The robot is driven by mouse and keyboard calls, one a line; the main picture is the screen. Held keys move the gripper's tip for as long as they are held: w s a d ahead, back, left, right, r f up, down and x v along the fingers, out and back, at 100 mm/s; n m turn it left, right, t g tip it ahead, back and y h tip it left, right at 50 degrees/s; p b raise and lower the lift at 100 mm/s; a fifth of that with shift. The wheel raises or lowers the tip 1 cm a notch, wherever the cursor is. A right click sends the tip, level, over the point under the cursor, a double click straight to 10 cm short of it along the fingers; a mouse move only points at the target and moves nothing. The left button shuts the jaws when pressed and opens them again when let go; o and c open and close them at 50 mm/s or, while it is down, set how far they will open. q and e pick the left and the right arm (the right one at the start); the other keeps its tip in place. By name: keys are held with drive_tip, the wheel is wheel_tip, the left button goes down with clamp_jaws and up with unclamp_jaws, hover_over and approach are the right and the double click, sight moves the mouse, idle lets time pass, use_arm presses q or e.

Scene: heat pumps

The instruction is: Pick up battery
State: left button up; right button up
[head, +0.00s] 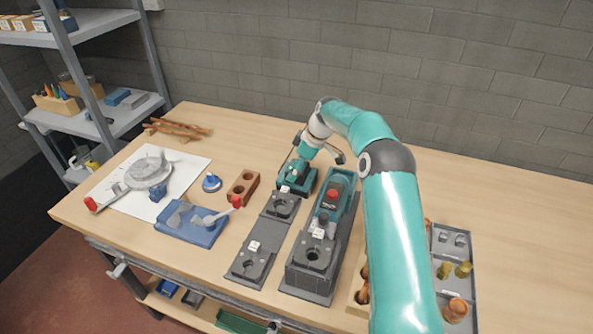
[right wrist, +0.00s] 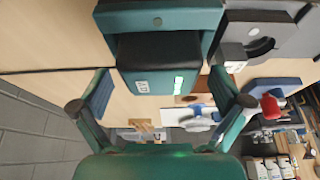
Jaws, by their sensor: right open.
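The battery is a dark block with a pale label and a lit green strip, seen in the right wrist view (right wrist: 158,62). It is attached to a teal body (right wrist: 150,18). In the head view this teal and dark unit (head: 298,177) sits on the bench at the far end of a grey plate. My left gripper is not in view.
A grey plate (head: 262,232) with round holders lies beside a dark stand (head: 312,285) holding a teal device with a red knob (head: 333,195). Left are a brown block (head: 243,187), a blue fixture (head: 185,225) and white paper. A grey tray (head: 455,240) stands right.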

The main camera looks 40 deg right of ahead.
drive_tip(key=c, duration=1.6)
drive_tip(key=shift+c, duration=0.2)
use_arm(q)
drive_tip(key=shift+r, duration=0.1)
use_arm(e)
drive_tip(key=shift+r, duration=0.1)
